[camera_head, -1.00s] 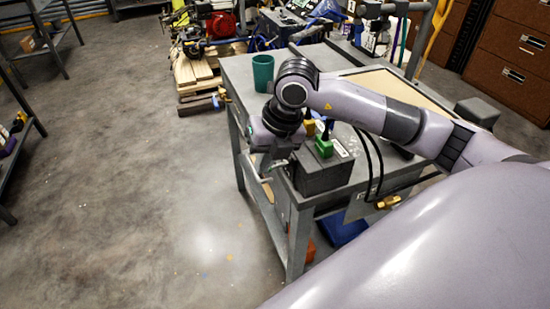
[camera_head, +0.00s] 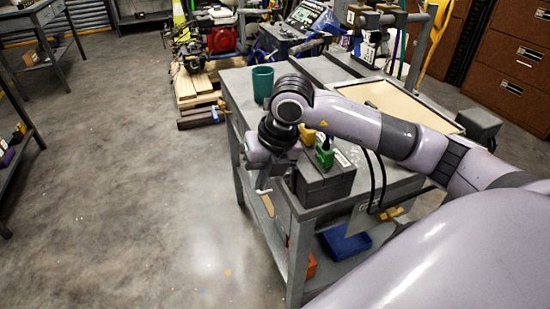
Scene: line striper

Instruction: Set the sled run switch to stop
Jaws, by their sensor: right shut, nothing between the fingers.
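A dark grey box (camera_head: 328,187) stands on the front corner of the grey workbench, with a green part (camera_head: 324,156) on its top. A yellow part (camera_head: 307,136) shows behind it, partly hidden by my arm. I cannot tell which part is the sled run switch, or its setting. My right gripper (camera_head: 262,190) points down, shut and empty, at the left side of the box near the bench's edge. I cannot tell whether it touches anything. My left gripper is not in view.
A teal cup (camera_head: 263,83) stands on the workbench (camera_head: 235,88), left of my right arm. A beige panel (camera_head: 395,100) lies behind the arm. Black cables (camera_head: 377,180) hang right of the box. A blue bin (camera_head: 345,242) sits on the lower shelf.

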